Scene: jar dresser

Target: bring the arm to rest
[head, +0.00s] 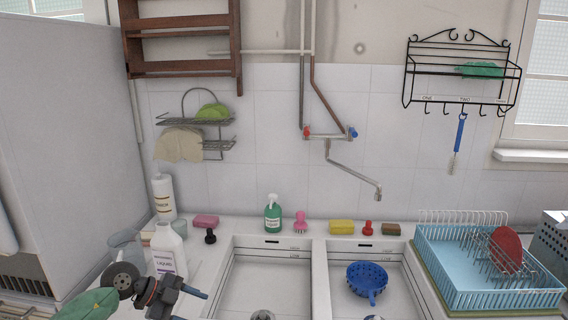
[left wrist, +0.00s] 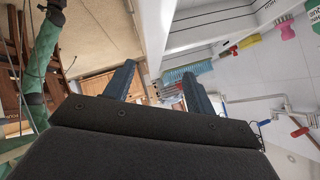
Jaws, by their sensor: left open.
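My left gripper (head: 193,305) is at the bottom left of the head view, in front of the left sink basin's near-left side. In the left wrist view its two blue-grey fingers (left wrist: 160,84) stand apart with nothing between them. The wrist and part of the arm, with a dark round joint and green sleeve, show to its left. My right gripper is not in view.
A white bottle (head: 168,252) stands just behind my left gripper. A double sink (head: 322,275) fills the middle, with a blue colander (head: 367,277) in the right basin. A blue dish rack (head: 480,285) stands right. A tap (head: 352,165) hangs above.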

